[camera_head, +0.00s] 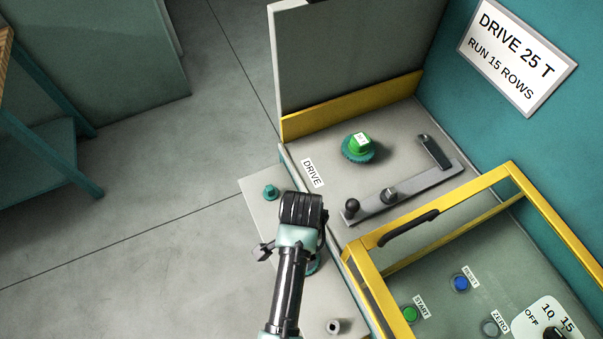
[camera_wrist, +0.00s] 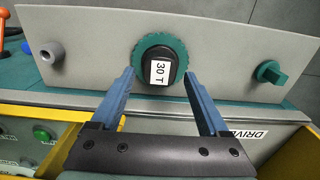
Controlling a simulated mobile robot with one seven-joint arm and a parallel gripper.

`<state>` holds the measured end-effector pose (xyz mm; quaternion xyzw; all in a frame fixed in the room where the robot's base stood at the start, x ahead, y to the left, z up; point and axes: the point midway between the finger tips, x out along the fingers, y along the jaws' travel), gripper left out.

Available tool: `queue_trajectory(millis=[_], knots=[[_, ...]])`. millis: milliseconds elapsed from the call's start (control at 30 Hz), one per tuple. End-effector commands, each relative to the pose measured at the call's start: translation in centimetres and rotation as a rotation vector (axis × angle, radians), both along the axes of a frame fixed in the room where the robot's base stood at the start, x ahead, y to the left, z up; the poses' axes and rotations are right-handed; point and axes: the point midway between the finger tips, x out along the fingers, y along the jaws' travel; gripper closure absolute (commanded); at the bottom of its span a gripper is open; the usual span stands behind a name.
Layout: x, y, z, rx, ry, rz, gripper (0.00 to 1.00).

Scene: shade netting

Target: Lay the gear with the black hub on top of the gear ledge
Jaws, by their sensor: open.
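The gear with the black hub (camera_wrist: 160,64) is a teal toothed disc with a tall black hub marked "30 T". It sits on the grey gear ledge (camera_wrist: 95,30), between a grey ring and a smaller teal piece. My gripper (camera_wrist: 159,77) is open, with its two blue-grey fingers pointing at this gear, one toward each side of the hub. I see no clear contact. In the head view the gear ledge (camera_head: 255,195) runs along the machine's left side. There my arm hides nearly all of the black-hub gear; only a teal sliver shows.
A green-hub gear (camera_head: 358,147) stands on the drive panel, near a grey bar (camera_head: 405,192) with knobs. A small teal part (camera_head: 271,192) and a grey ring (camera_head: 333,326) stand on the ledge. A yellow guard frame (camera_head: 440,208) rises to the right.

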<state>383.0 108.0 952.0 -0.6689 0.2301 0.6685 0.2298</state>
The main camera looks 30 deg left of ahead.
Motion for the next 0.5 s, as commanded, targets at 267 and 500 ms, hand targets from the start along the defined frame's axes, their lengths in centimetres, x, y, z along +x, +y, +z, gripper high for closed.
queue_trajectory(millis=[267,500], knots=[[0.1,0.0,6.0,0.002,-0.004,-0.001,0.21],[0.1,0.0,8.5,0.0,-0.001,0.0,0.21]])
